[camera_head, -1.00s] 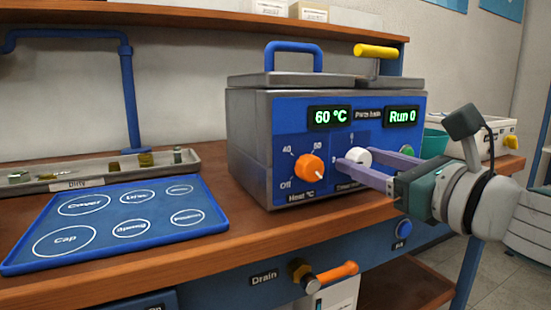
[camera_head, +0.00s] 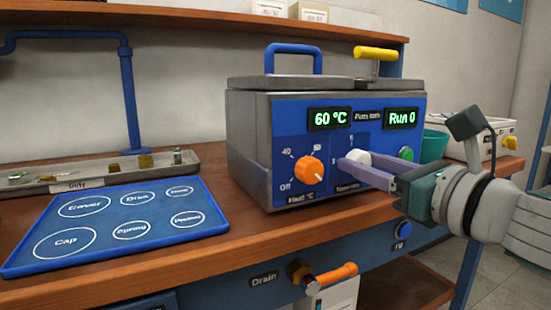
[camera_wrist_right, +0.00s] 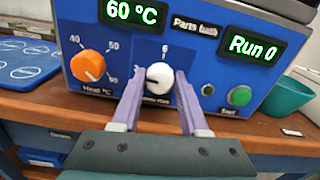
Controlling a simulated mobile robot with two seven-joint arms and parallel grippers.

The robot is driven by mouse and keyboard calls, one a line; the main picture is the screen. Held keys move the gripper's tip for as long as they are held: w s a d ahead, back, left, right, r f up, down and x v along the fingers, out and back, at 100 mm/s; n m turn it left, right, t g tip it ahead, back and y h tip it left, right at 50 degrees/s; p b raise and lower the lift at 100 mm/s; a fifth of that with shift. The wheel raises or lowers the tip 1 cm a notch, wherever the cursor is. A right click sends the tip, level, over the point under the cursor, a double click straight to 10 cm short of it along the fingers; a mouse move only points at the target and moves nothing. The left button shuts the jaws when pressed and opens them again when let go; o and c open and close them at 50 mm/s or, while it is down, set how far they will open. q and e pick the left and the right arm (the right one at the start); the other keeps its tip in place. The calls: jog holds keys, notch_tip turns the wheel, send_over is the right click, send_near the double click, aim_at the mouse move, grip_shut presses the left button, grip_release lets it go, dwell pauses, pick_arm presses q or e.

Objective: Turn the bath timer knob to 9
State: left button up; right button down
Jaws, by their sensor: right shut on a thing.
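The parts bath (camera_head: 250,140) is a grey box with a blue front panel. Its displays read "60 °C" and "Run 0". The white timer knob (camera_head: 358,158) is on the panel, right of the orange heat knob (camera_head: 309,169). It also shows in the right wrist view (camera_wrist_right: 160,75), below a "6" mark, with a small dark mark on its lower left. My right gripper (camera_head: 352,169) reaches in from the right and is shut on the timer knob, a finger on each side. The fingers hide part of the timer scale. My left gripper is out of view.
A green button (camera_wrist_right: 240,96) is right of the timer knob. A blue labelled mat (camera_head: 120,225) and a grey tray (camera_head: 100,178) lie on the bench at left. A drain valve with an orange handle (camera_head: 338,272) is below. A teal container (camera_head: 434,146) stands right of the bath.

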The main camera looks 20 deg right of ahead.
jog(key=m+p, duration=0.1)
jog(key=m, duration=0.3)
jog(key=shift+r, duration=0.1)
jog(key=m+p, duration=0.1)
jog(key=m, duration=0.3)
jog(key=shift+m+p, duration=0.4)
jog(key=m+p, duration=0.1)
jog(key=m, duration=0.3)
jog(key=shift+m+p, duration=0.3)
jog(key=m+p, duration=0.1)
jog(key=m, duration=0.3)
jog(key=shift+p, duration=0.4)
jog(key=m+p, duration=0.1)
jog(key=m, duration=0.4)
jog(key=shift+p, duration=0.4)
jog(key=m+p, duration=0.1)
jog(key=m, duration=0.3)
jog(key=shift+p, duration=0.3)
jog(key=m+p, duration=0.1)
jog(key=m, duration=0.3)
jog(key=shift+m, duration=0.4)
jog(key=shift+f+m+p, duration=0.2)
jog(key=shift+m+p, duration=0.25)
jog(key=shift+m, duration=1.45)
